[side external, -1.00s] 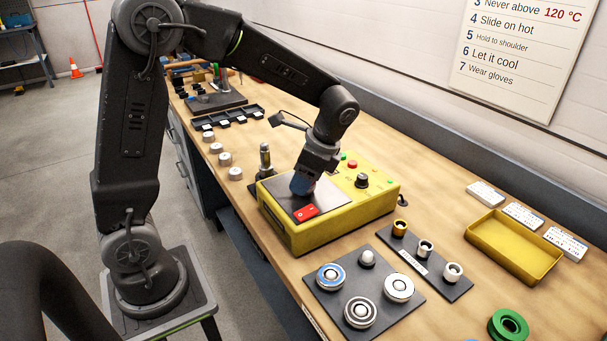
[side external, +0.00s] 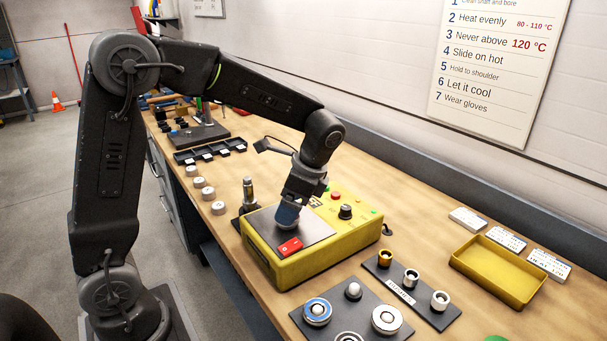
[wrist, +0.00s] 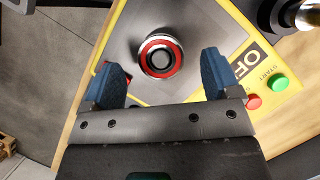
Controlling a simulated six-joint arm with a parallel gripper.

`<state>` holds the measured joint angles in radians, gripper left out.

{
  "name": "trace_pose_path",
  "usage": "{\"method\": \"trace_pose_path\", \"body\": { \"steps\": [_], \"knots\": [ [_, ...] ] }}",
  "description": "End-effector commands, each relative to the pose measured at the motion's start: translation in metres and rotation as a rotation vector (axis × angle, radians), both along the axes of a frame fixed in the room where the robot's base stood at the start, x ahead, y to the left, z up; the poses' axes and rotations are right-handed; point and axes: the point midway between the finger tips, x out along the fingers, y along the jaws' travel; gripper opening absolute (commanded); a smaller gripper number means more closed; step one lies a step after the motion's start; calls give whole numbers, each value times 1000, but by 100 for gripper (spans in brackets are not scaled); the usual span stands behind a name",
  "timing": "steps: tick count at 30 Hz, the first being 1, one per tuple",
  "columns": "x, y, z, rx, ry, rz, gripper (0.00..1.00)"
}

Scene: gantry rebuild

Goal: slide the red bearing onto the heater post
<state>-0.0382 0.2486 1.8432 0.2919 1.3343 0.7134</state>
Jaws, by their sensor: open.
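The red bearing (wrist: 176,73), a steel ring with a red band, lies on the grey plate (wrist: 200,22) of the yellow heater (side external: 340,242). My gripper (wrist: 162,78) is open, its blue fingers on either side of the bearing and apart from it in the wrist view. In the side view my gripper (side external: 287,216) is low over the heater plate and hides the bearing. An upright metal post (side external: 248,190) stands on a dark base beside the heater's far left corner. Its shiny end also shows at the top right of the wrist view (wrist: 308,15).
The heater has a red switch (side external: 290,247), a black knob (side external: 345,211) and a green button (wrist: 279,82). Other bearings (side external: 317,311) sit on a dark mat in front. A sleeve rack (side external: 411,290) and a yellow tray (side external: 500,275) are at right. Several pale round pieces (side external: 203,194) line the left edge.

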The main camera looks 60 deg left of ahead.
Motion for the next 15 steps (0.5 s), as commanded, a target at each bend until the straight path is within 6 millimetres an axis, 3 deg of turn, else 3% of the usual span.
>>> {"method": "trace_pose_path", "body": {
  "steps": [9,15],
  "knots": [
    [20,-20,67,0,-6,-4,83],
    [28,-28,96,0,-2,-2,83]
  ]
}}
